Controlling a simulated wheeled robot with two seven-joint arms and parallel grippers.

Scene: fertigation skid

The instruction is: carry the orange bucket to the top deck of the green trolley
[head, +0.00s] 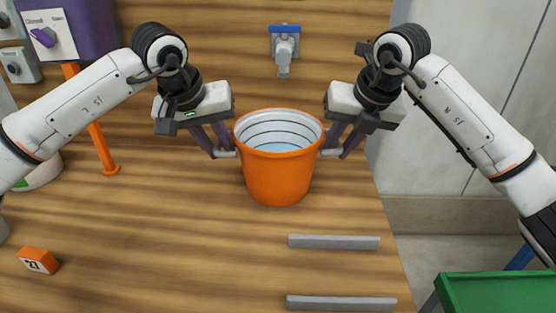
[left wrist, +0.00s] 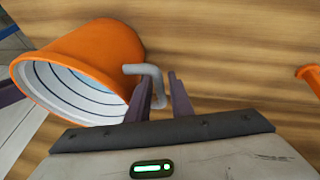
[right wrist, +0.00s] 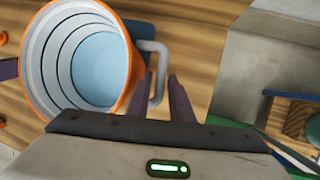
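The orange bucket (head: 278,180) stands upright near the middle of the wooden surface, with a pale ringed inside and pale blue at its bottom. It has a grey handle on each side. My left gripper (head: 222,153) is at the left handle; in the left wrist view that handle (left wrist: 150,72) lies between its spread fingers. My right gripper (head: 340,153) is at the right handle; in the right wrist view that handle (right wrist: 158,52) lies between its fingers, with a gap showing. The green trolley (head: 495,290) shows only partly at the lower right.
A blue-topped tap (head: 285,45) is behind the bucket. Two grey bars (head: 334,242) lie in front of it at right. An orange post (head: 100,135) and an orange tag block (head: 38,261) are at left.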

